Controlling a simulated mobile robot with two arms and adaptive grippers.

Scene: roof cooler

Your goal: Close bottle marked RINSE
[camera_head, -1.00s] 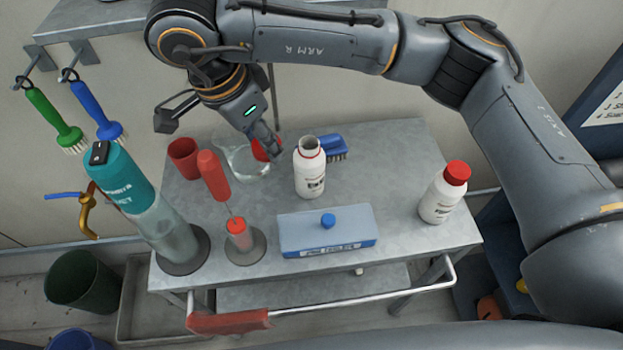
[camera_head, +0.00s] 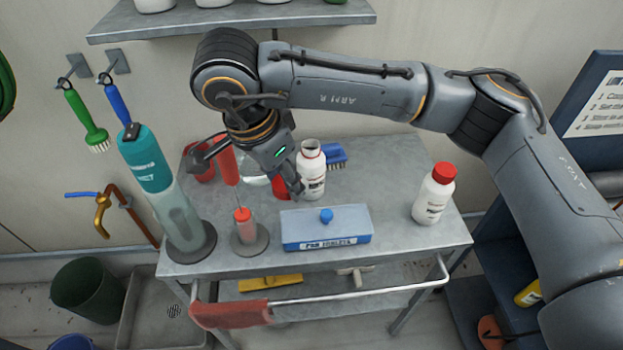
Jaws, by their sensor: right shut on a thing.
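A white bottle (camera_head: 314,180) stands upright on the cart with its dark mouth open and a thin red ring at its neck. A second white bottle (camera_head: 432,202) with a red cap on stands at the cart's right side. I cannot read the lettering on either label, so I cannot tell which is marked RINSE. My right gripper (camera_head: 291,188) points down just left of the open bottle, shut on a red cap (camera_head: 281,188) that is partly hidden by the fingers. The cap is apart from the bottle's mouth. My left gripper is not in view.
A blue-lidded box (camera_head: 325,228) lies in front of the open bottle. A blue brush (camera_head: 335,155) is behind it. The cart top between the bottles is clear.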

